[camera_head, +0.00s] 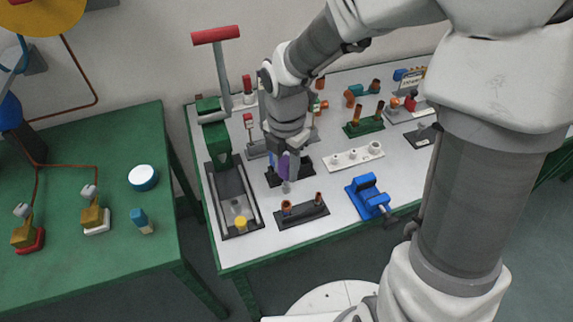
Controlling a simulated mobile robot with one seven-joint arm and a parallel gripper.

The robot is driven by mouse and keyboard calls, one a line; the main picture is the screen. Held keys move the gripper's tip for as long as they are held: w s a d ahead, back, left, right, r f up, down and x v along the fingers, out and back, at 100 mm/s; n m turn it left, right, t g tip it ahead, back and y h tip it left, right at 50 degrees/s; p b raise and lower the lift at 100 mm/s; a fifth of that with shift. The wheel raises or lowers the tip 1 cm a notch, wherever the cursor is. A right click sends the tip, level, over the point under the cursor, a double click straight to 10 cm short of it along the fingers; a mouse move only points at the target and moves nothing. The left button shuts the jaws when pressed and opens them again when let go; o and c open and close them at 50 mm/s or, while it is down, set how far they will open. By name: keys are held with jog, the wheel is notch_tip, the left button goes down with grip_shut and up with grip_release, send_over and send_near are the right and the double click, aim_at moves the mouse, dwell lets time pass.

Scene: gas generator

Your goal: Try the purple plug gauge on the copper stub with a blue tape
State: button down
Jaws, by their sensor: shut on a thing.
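My gripper (285,172) is shut on the purple plug gauge (283,163), which points down above the table. Part of the gauge is hidden by the fingers. A dark block (302,216) in front carries two copper stubs, a left one (287,208) and a right one (318,197). A green block (363,127) farther back carries two more, a left one (356,113) and a right one (379,108). I cannot make out blue tape on any stub at this size. The gauge looks apart from the stubs of the dark block.
A black stand (304,172) is right behind my gripper. A white holed rack (353,157) and a blue vise (369,196) are to the right. A grey tray (227,194) with a green press (214,135) is to the left. A green table (90,260) stands farther left.

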aim_at(286, 185)
jog(key=shift+f+b, duration=1.45)
jog(key=shift+f, duration=1.1)
jog(key=shift+r+p, duration=0.1)
jog(key=shift+p, duration=0.4)
jog(key=shift+f, duration=0.25)
jog(key=shift+f+b, duration=0.4)
jog(key=shift+r, duration=0.1)
